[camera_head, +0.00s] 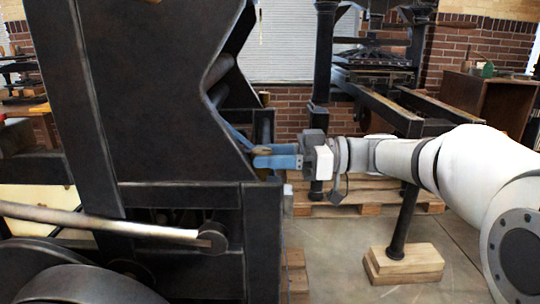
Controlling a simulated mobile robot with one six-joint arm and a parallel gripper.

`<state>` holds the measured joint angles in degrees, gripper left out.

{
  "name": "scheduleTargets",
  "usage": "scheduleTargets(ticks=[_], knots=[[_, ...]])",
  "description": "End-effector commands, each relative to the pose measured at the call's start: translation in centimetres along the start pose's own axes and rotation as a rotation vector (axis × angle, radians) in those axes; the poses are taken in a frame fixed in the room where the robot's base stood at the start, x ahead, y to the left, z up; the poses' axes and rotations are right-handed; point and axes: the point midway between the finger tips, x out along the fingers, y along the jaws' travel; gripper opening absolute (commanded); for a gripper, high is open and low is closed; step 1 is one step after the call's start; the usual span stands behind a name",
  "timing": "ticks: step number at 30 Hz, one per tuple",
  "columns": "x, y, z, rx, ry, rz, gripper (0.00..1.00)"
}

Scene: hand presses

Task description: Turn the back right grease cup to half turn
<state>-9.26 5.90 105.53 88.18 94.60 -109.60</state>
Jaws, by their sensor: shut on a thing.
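My gripper (256,160) reaches in from the right, with blue fingers pointing left at the right edge of the large dark press (150,95). It is shut on a small brass-coloured piece, the grease cup (262,150), which shows only in part at the fingertips. The cup's turn angle and any mark on it are too small to read. Another blue strip (238,136) slants up and left from the fingertips along the press edge; I cannot tell what it belongs to. No other grease cup can be made out.
A pale lever (110,223) and dark wheels are at the lower left of the press. Behind my arm are a second press (375,75), a wooden pallet (360,195) and a post on a wooden block (404,264). Bare floor (335,265) lies below my gripper.

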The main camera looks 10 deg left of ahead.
Motion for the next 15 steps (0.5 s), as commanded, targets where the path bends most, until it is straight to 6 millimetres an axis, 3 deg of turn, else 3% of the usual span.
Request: scheduleTargets(ticks=[15], knots=[[0.01, -0.22, -0.01, 0.000, 0.006, 0.137, 0.14]])
